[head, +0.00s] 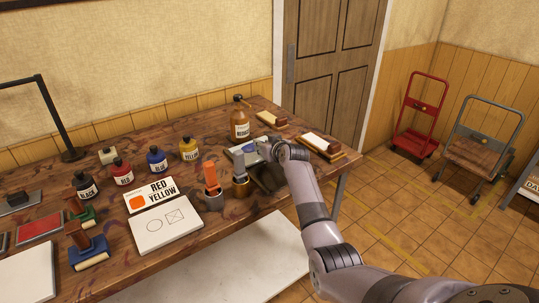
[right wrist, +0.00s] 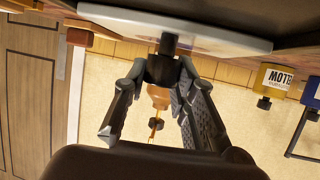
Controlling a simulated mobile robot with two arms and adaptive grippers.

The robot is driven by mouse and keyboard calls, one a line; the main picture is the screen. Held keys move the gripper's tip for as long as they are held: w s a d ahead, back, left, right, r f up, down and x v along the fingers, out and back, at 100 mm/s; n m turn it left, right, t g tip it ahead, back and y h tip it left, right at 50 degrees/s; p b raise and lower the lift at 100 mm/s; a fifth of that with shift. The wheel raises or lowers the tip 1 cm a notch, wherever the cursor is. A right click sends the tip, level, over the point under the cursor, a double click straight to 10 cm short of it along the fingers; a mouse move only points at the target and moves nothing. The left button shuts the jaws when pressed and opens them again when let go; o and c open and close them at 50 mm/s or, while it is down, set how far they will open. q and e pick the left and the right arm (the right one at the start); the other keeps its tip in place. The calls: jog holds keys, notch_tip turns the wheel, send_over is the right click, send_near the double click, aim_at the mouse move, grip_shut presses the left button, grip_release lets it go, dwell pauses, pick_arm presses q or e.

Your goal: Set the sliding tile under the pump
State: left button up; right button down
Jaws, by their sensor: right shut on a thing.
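The sliding tile (head: 236,149), a pale slab with a blue patch, lies on the table in the head view. In the right wrist view its pale edge (right wrist: 205,35) runs across the top, with a dark knob (right wrist: 160,68) on it. My right gripper (right wrist: 160,72) is shut on this knob; in the head view my wrist partly hides the tile's right end. The pump bottle (head: 240,126), amber with a pale label, stands just behind the tile. Its amber body (right wrist: 158,96) shows beyond my fingers in the wrist view. My left gripper is out of view.
Ink bottles, including a yellow one (head: 189,150), stand left of the tile. Upright orange-handled (head: 210,174) and grey-handled (head: 240,165) tools stand in front of it.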

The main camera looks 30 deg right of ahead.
jog(key=shift+w, duration=0.6)
jog(key=shift+r, duration=0.25)
jog(key=c, duration=1.8)
grip_release()
jog(key=o, duration=0.3)
jog(key=shift+w+f, duration=0.2)
jog(key=shift+w, duration=0.05)
jog(key=shift+o, duration=1)
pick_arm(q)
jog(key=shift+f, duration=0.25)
pick_arm(e)
jog(key=shift+s, duration=0.1)
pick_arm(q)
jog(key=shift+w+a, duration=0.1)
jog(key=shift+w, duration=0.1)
pick_arm(e)
jog(key=shift+s, duration=0.1)
